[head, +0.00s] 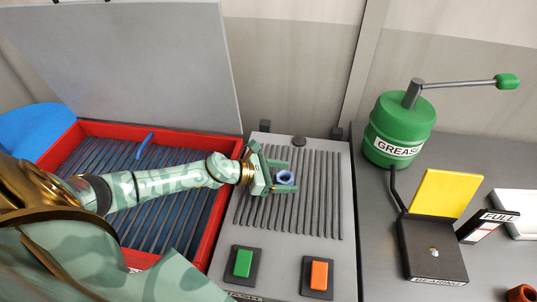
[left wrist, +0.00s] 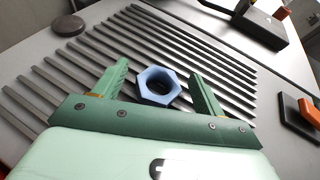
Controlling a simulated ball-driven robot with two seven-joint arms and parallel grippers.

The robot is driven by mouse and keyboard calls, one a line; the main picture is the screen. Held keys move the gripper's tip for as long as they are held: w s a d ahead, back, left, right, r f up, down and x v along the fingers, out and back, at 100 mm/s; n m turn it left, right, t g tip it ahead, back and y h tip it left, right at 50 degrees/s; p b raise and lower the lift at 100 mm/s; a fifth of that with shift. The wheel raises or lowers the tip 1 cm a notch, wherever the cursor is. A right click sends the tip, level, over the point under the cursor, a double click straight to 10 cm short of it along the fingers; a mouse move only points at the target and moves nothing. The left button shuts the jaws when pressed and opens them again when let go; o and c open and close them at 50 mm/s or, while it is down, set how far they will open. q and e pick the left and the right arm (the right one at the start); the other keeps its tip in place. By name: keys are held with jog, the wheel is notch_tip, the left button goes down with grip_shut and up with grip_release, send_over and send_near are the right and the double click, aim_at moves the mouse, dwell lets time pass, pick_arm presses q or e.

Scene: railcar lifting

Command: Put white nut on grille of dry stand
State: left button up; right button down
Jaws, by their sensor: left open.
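The nut (head: 286,183), a pale blue-white hexagon with a round hole, lies on the dark slatted grille (head: 315,200) of the grey stand (head: 290,248). My left gripper (head: 281,178) is at the nut, with its green fingers open on either side of it. In the left wrist view the nut (left wrist: 143,86) sits between the spread fingertips (left wrist: 160,78), with a gap visible on each side. It appears to rest on the slats. My right gripper is not in view.
A red-rimmed basin (head: 222,232) with blue slats and a raised grey lid (head: 150,60) stands at the left. Green (head: 243,263) and orange (head: 319,275) buttons sit at the stand's front. A green grease can (head: 400,125) and a yellow-plated bearing fixture (head: 438,193) stand at the right.

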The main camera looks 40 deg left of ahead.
pick_arm(q)
jog(key=v, duration=1.1)
jog(key=shift+s+a+r, duration=0.15)
jog(key=shift+s, duration=0.1)
